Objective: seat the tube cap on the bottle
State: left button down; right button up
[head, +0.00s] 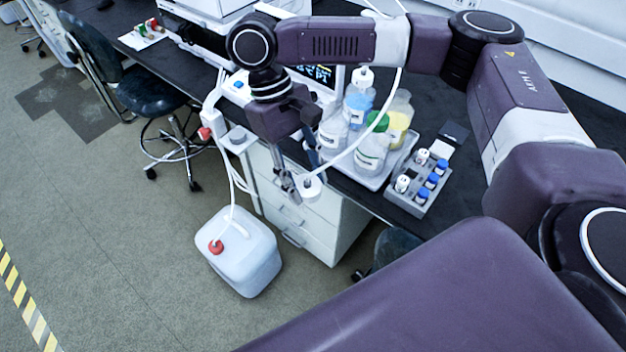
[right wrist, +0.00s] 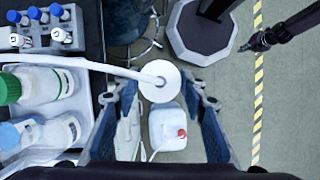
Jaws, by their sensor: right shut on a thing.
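My right gripper (head: 298,190) is shut on the white tube cap (head: 311,186), past the bench's front edge. In the right wrist view the cap (right wrist: 159,81) is a round white disc at the fingertips, and its white tube runs left. Bottles stand on a tray (head: 375,182): a green-capped one (head: 371,150), one with blue liquid and a white cap (head: 357,105), one with yellow liquid (head: 398,122) and a clear one (head: 332,136). I cannot tell which bottle mouths are bare. My left gripper (right wrist: 258,42) shows small in the right wrist view; its opening is unclear.
A grey vial rack (head: 418,185) with blue and white caps stands right of the tray. A white jerrycan (head: 240,252) with a red cap is on the floor below. A white drawer unit (head: 310,222) is under the bench. A stool (head: 145,100) stands left.

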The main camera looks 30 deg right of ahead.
jog(key=shift+w+a+r+n+h+p, duration=0.15)
jog(key=shift+w+r+n+p, duration=0.1)
jog(key=shift+w+n, duration=0.15)
jog(key=shift+w+a+r+n+h+p, duration=0.1)
jog(key=shift+w+a+n+h+p, duration=0.1)
jog(key=shift+w+n, duration=0.15)
jog(key=w+d+r+n+t+h+p, duration=0.1)
jog(key=w+r+n+t+p, duration=0.1)
jog(key=w+n+p, duration=0.4)
jog(key=w+d+r+n+t+h+p, duration=0.1)
jog(key=w+r+n+t+p, duration=0.2)
jog(key=w+n, duration=0.5)
jog(key=w+d+n+t+p, duration=0.1)
jog(key=d+n+p, duration=0.2)
jog(key=d+n, duration=0.1)
jog(key=w+d+n+t+y+p, duration=0.1)
jog(key=d+n+p, duration=0.3)
jog(key=d, duration=0.3)
jog(key=w+d+r+n+t+y+p, duration=0.1)
jog(key=w+d+n+p, duration=0.1)
jog(key=d+n+p, duration=0.2)
jog(key=shift+d+n, duration=0.45)
jog(key=shift+d, duration=0.3)
jog(key=shift+d+f+n+t+y, duration=0.1)
jog(key=shift+d+n+t+y, duration=0.2)
jog(key=shift+d, duration=0.3)
jog(key=shift+f, duration=2.15)
jog(key=shift+w+r, duration=0.1)
